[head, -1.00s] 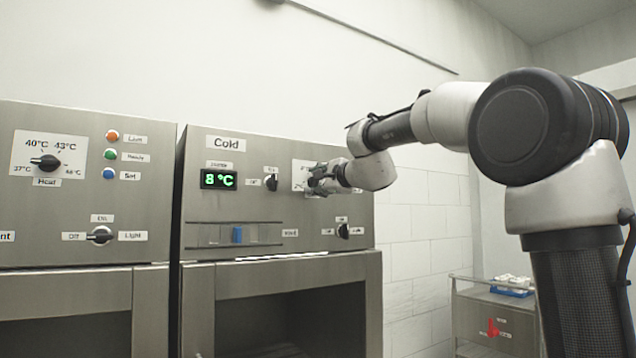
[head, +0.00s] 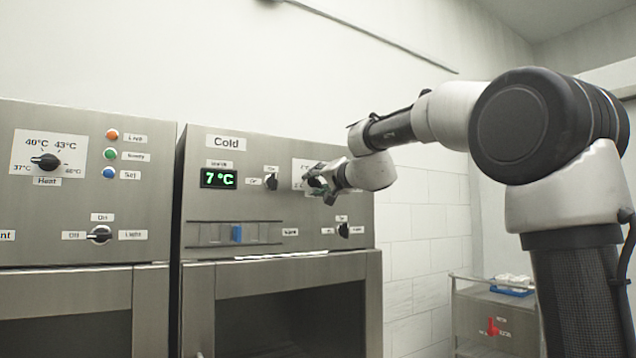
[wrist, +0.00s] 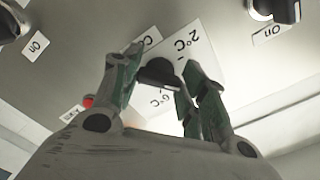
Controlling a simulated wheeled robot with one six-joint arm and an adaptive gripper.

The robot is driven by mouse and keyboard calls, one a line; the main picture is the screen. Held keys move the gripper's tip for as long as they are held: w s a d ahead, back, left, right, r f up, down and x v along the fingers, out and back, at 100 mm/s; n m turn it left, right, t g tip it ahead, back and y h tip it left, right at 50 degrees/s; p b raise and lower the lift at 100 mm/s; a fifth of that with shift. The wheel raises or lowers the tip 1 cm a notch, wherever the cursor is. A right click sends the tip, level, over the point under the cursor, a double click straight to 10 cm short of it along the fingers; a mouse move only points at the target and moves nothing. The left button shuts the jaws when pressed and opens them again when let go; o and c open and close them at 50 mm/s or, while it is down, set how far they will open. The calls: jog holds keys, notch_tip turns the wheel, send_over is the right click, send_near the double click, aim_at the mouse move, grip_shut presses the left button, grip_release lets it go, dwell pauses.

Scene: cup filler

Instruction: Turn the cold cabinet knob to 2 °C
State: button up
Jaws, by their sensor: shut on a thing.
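The cold cabinet (head: 205,145) stands at the middle of the head view, with a green display (head: 219,178) reading 7 °C. My gripper (head: 318,182) is at the temperature dial on the right of its panel and hides most of the dial plate (head: 299,170). In the wrist view my gripper (wrist: 158,88) has its fingers on both sides of the black knob (wrist: 158,72) and is shut on it. The white dial plate (wrist: 202,62) behind the knob shows "2°C" and "6°C" marks, seen turned over.
Other black switches sit close by on the panel, one left (head: 271,182) and one below right (head: 343,230). A blue slider (head: 236,233) is on the lower panel. A heat cabinet (head: 85,200) stands at left, a cart (head: 495,320) at right.

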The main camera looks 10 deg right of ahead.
jog(key=n, duration=0.5)
jog(key=shift+f+n, duration=0.15)
jog(key=shift+n, duration=2.35)
jog(key=shift+d, duration=0.1)
jog(key=o, duration=1)
